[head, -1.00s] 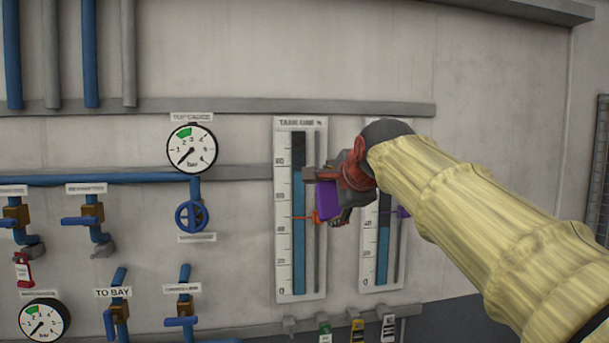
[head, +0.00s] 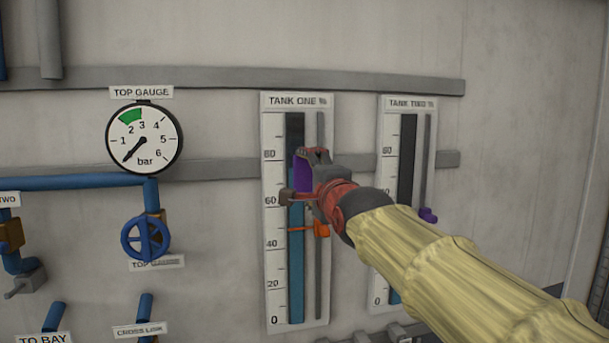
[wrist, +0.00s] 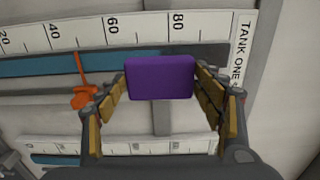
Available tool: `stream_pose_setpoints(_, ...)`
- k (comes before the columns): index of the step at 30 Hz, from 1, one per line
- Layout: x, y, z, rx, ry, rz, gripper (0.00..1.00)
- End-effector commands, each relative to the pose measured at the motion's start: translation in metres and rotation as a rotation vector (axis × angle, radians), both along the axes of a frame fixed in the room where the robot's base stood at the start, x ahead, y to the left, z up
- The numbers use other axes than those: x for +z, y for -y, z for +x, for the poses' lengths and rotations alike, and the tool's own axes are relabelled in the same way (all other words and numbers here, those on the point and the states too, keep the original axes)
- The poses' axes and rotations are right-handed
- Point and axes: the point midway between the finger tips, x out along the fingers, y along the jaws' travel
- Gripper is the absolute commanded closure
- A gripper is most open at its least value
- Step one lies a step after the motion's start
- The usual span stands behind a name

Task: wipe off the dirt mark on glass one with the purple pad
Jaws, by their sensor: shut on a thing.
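My gripper (head: 302,177) is shut on the purple pad (head: 300,172), in front of the tank one gauge (head: 272,225). The pad also shows in the wrist view (wrist: 160,77), upright between both fingers. Glass one (head: 296,270) is the tall tube of that gauge, with a blue column and a dark upper part. The pad overlaps the glass between about the 60 and 80 marks. I cannot tell whether it touches the glass. No dirt mark shows clearly; the pad and gripper hide part of the tube.
An orange pointer (head: 321,229) sits on the rail beside glass one, just below my gripper. The top gauge (head: 144,139) and a blue valve wheel (head: 145,239) are to the left.

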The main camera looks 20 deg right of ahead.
Motion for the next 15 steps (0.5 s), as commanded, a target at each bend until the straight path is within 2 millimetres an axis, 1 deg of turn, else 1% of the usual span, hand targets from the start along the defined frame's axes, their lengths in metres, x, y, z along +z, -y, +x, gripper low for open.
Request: stream_pose_setpoints(15,0.001,0.000,0.047,0.000,-0.003,0.000,0.53)
